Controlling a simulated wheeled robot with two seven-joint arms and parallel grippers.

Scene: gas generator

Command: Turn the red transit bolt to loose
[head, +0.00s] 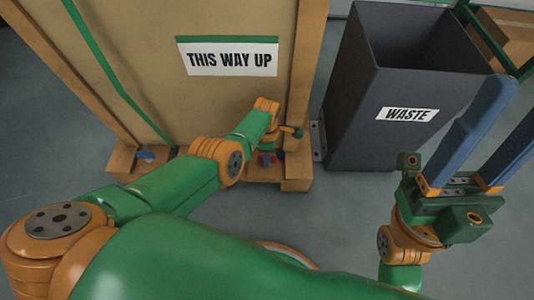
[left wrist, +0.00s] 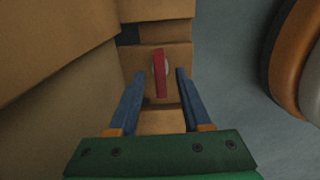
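The red transit bolt (left wrist: 160,72) is a narrow red bar on a pale round base, set on the wooden foot of the crate. In the left wrist view it stands nearly upright, between and just beyond the fingertips of my left gripper (left wrist: 154,76). My left gripper is open, with a finger on each side of the bolt and a gap to each.
The large crate (head: 150,60) labelled "THIS WAY UP" fills the upper left. A blue part (head: 146,155) sits at its lower left foot. A dark waste bin (head: 355,125) stands right of the crate. Grey floor (head: 330,215) is clear in front.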

